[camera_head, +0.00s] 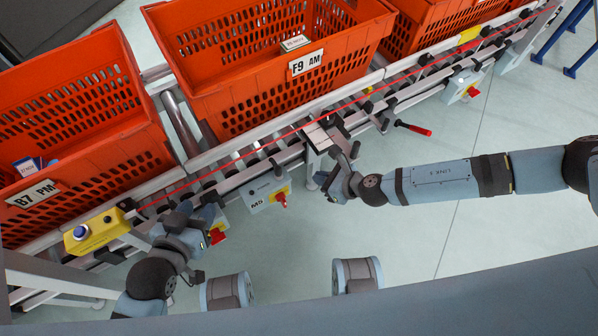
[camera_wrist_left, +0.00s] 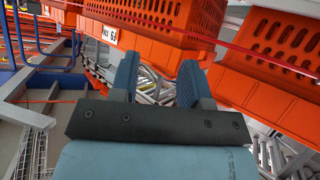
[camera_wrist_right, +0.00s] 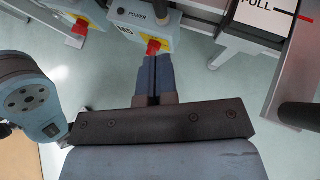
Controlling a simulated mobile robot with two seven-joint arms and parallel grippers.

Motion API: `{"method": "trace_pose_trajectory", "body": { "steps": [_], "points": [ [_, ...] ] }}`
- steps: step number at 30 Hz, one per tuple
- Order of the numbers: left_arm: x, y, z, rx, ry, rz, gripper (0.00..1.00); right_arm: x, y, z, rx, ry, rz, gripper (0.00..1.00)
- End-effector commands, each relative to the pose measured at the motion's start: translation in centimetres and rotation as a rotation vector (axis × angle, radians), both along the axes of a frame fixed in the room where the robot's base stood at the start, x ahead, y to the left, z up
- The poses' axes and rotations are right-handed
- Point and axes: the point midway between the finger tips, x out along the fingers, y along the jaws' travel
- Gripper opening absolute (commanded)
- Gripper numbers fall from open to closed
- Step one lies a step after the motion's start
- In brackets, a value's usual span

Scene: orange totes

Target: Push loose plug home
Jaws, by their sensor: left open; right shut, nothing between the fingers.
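A grey M5 box (camera_head: 262,195) with a yellow lower face hangs under the conveyor edge, with a red plug (camera_head: 281,201) at it. In the right wrist view the box (camera_wrist_right: 135,20) and its red plug (camera_wrist_right: 154,47) lie just beyond my fingertips; I cannot tell whether they touch. How far in the plug sits is unclear. My right gripper (camera_head: 320,181) is shut and empty, right of the box; its fingers (camera_wrist_right: 154,78) show together. My left gripper (camera_head: 198,212) is open near the conveyor's edge; its spread fingers (camera_wrist_left: 157,80) have nothing between them.
Orange totes (camera_head: 240,95) stand on the roller conveyor. A second box with a red plug (camera_head: 217,236) is partly behind my left gripper. A yellow box with a blue button (camera_head: 95,230) sits at left. A red-handled lever (camera_head: 413,129) sticks out at right. The floor (camera_head: 430,245) is clear.

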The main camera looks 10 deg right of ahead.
Motion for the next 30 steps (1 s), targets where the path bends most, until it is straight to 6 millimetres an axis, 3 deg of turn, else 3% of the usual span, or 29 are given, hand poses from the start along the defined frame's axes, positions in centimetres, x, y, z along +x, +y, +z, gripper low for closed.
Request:
{"method": "trace_pose_trajectory", "body": {
  "steps": [5, 18, 24, 30],
  "points": [
    [0.1, -0.2, -0.3, -0.014, -0.017, -0.003, 0.43, 1.4, 1.9, -1.8, 0.002, -0.001, 0.001, 0.00],
    [2.4, -3.3, 6.1, -0.184, -0.316, -0.052, 0.43, 6.0, 7.6, -6.7, 0.001, 0.000, 0.001, 0.00],
    [2.5, -3.9, 7.8, -0.228, -0.384, -0.066, 0.43, 6.9, 8.6, -7.4, 0.001, 0.001, -0.001, 0.00],
    [2.5, -4.0, 8.3, -0.237, -0.397, -0.068, 0.43, 7.1, 8.8, -7.5, 0.001, 0.001, -0.002, 0.00]
  ]
}}
